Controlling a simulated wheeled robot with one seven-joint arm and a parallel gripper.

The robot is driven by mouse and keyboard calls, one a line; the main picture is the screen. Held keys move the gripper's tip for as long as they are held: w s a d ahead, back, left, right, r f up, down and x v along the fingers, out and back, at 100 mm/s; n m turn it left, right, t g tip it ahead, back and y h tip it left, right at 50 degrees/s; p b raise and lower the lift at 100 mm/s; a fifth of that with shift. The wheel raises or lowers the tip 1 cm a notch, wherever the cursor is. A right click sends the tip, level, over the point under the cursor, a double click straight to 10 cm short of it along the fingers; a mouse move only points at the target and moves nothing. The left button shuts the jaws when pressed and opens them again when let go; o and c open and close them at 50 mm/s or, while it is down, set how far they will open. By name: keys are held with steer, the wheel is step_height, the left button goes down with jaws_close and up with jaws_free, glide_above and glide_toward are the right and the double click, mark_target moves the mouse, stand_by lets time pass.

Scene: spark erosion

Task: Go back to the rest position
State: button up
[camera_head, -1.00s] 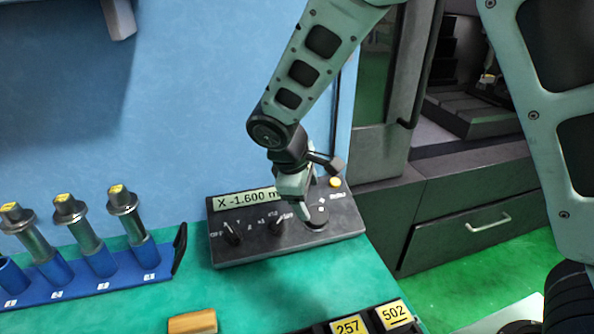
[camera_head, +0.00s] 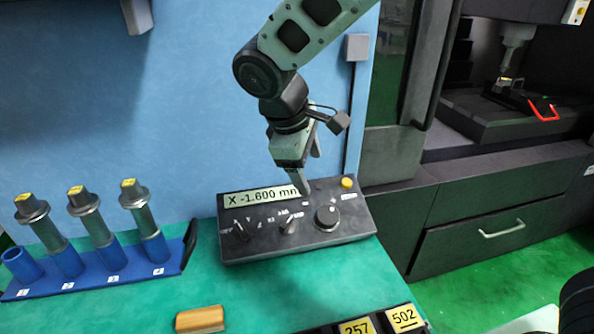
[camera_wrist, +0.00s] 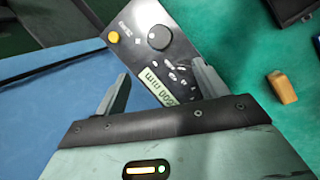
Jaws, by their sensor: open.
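My gripper (camera_head: 308,182) is above the back part of a dark control box (camera_head: 350,222) on the green bench, with its fingers pointing down. In the wrist view the two fingers (camera_wrist: 160,90) are spread apart with nothing between them, and the control box (camera_wrist: 140,18) lies beyond them. The box has a display (camera_head: 262,197) reading X -1.600, a large round knob (camera_head: 327,217), smaller switches and a yellow button (camera_head: 347,183). The large knob stands clear of the fingers.
A blue rack (camera_head: 90,284) with several numbered holders stands at the left. A wooden block (camera_head: 200,319) and dark cases with yellow labels (camera_head: 404,317) lie at the front. A blue wall (camera_head: 180,110) is behind, and a machine with a drawer (camera_head: 490,232) is at the right.

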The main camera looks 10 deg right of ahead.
steer(key=s+f+m+g+y, duration=0.1)
steer(key=s+m+y, duration=0.1)
steer(key=s, duration=0.9)
steer(key=s+f+m+g+y, duration=0.1)
steer(key=s+f+y, duration=0.1)
steer(key=s, duration=1)
steer(key=shift+s+m, duration=0.3)
steer(key=shift+m, duration=0.1)
